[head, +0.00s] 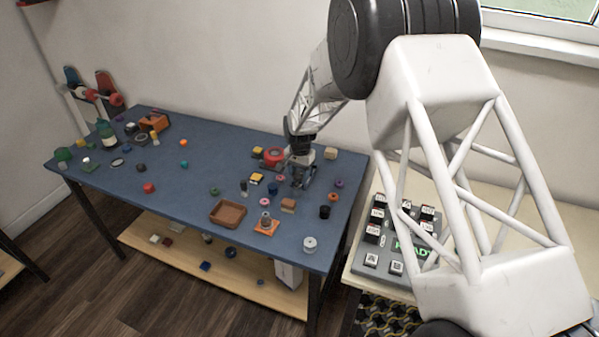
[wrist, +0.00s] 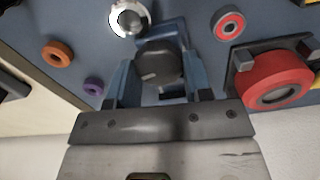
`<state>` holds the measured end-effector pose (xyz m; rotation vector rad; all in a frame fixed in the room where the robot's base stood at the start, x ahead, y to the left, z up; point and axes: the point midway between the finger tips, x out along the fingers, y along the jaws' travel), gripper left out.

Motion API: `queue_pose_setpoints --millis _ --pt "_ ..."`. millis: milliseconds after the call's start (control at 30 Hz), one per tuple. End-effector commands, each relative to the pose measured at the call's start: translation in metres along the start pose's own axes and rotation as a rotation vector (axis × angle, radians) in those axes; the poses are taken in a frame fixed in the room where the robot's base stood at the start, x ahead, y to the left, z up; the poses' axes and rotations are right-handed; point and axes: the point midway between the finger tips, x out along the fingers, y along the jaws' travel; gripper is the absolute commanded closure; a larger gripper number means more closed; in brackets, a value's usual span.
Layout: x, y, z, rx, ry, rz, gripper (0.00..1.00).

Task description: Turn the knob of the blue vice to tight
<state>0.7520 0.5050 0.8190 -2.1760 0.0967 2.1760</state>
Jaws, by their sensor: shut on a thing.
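The blue vice (wrist: 176,30) shows at the top middle of the wrist view, partly hidden behind its knob and my gripper. Its dark round knob (wrist: 160,62) carries a short pale mark at its lower left. My gripper (wrist: 160,78) is shut on the knob, with a finger on each side of it. In the head view my gripper (head: 299,176) is low over the right part of the blue table; the knob is too small and hidden to make out there.
The blue table (head: 180,190) holds many small parts. A red round part (wrist: 272,76) on a dark holder, a red ring (wrist: 229,25) and a silver ring (wrist: 129,18) are close by. Orange (wrist: 57,53) and purple (wrist: 94,86) rings lie left. A brown tray (head: 228,213) is nearer the front.

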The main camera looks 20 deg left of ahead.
Motion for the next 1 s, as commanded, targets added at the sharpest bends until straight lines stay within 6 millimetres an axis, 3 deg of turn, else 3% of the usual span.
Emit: queue_pose_setpoints --millis 233,267,400,767,1000 --pt "0.0 0.0 0.0 -0.001 0.0 0.0 0.77" --pt "0.0 0.0 0.0 -0.001 0.0 0.0 0.49" --pt "0.0 0.0 0.0 -0.002 0.0 0.0 0.28" --pt "-0.002 0.0 0.0 -0.002 0.0 0.0 0.28" --pt "-0.019 0.0 0.0 -0.002 0.0 0.0 0.28"
